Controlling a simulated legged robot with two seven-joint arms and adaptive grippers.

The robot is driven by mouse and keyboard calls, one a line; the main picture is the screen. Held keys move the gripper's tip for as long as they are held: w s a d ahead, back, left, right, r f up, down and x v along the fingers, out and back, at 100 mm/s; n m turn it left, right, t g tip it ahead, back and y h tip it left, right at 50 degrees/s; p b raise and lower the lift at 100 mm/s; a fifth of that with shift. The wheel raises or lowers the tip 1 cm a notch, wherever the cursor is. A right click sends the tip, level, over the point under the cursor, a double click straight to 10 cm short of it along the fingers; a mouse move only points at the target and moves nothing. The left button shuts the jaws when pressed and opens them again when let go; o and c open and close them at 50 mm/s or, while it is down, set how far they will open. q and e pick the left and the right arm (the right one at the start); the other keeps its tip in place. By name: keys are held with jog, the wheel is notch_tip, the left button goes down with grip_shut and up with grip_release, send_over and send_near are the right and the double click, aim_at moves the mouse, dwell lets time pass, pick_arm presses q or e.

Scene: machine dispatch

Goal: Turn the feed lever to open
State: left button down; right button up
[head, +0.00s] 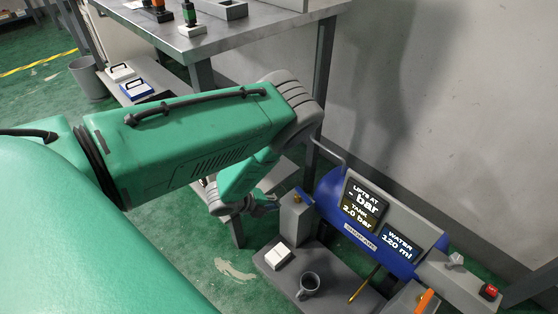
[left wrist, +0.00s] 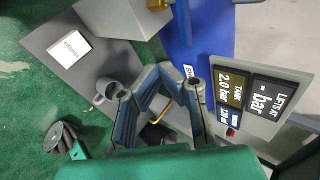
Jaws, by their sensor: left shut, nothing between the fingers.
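My left gripper (head: 268,203) is shut and empty, beside a grey post (head: 295,222) on the blue machine's left side. A brass fitting (head: 297,199) and a short blue bar (head: 305,196) sit on top of the post. An orange lever (head: 424,301) stands on a grey block at the machine's right front. I cannot tell which of these is the feed lever. The left wrist view shows the shut fingers (left wrist: 162,78) above the machine's base, with the post's grey top (left wrist: 120,18) and brass fitting (left wrist: 157,4) ahead. My right gripper is out of view.
The blue machine (head: 328,190) has lit displays reading tank 2.0 bar and water 120 ml. A grey mug (head: 308,285) and white card (head: 278,256) are on its base plate (head: 330,300). A steel bench (head: 240,35) stands behind; a wall is at the right.

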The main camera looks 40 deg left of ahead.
aim_at(303, 198)
pick_arm(q)
jog(key=w+d+f+b, duration=0.1)
jog(key=w, duration=0.2)
jog(key=w+d+f+b, duration=0.1)
jog(key=w+f+b, duration=0.1)
jog(key=w, duration=0.1)
jog(key=w+d+f+b, duration=0.1)
jog(key=w+f, duration=0.1)
jog(key=w, duration=0.1)
jog(key=shift+d, duration=0.15)
